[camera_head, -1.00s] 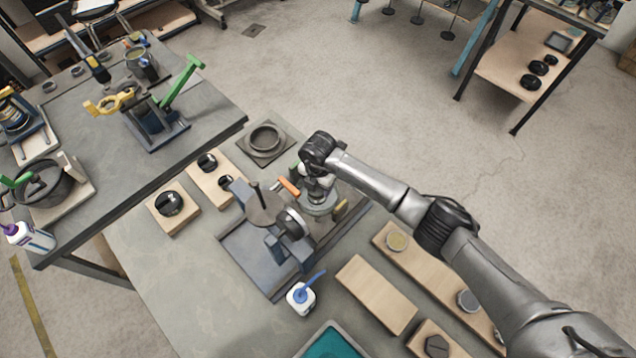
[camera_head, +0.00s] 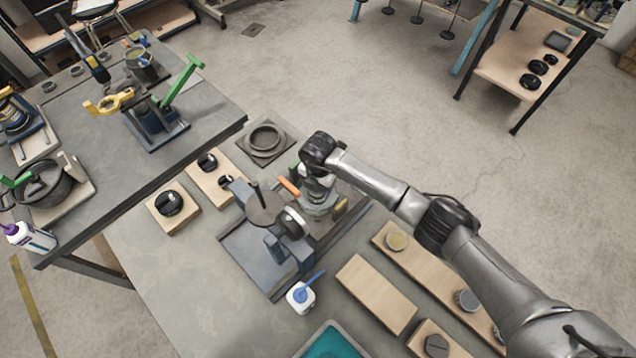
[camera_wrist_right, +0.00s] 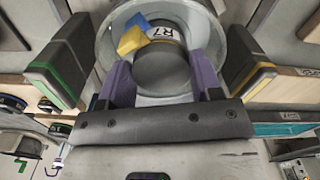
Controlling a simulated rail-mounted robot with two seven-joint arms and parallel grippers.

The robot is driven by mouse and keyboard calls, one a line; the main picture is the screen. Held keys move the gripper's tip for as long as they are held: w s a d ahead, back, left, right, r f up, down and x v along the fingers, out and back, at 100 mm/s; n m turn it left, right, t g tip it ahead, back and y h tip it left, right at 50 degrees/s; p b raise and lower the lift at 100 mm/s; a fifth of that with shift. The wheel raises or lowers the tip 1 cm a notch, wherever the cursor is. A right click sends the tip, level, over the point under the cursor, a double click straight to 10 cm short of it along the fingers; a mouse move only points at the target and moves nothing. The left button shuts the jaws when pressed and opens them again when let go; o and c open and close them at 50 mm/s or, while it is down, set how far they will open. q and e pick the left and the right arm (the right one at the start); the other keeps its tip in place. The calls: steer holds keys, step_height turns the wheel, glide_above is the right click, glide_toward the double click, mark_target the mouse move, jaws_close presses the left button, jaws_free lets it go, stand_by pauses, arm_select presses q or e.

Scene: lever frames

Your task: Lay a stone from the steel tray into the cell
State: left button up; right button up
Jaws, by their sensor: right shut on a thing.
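My right gripper (camera_head: 320,203) reaches down over the metal fixture (camera_head: 256,252) on the bench. In the right wrist view its two purple fingers (camera_wrist_right: 163,84) stand on either side of a grey cylinder marked R7 (camera_wrist_right: 160,68) and are shut on it. A pale grey round rim (camera_wrist_right: 212,50) surrounds the cylinder. A small yellow and blue piece (camera_wrist_right: 132,40) shows at its edge. I cannot make out for certain which thing is the steel tray or the cell, nor a stone in the gripper. My left gripper is out of view.
An orange handle (camera_head: 288,187) and a round disc with a dark handle (camera_head: 262,208) are just left of the gripper. Black round pieces sit on wooden blocks (camera_head: 187,217) further left.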

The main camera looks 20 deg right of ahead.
steer(key=o, duration=0.8)
steer(key=shift+o, duration=1.2)
steer(key=shift+r, duration=0.1)
step_height(320, 180, up, 14)
steer(key=shift+f, duration=0.2)
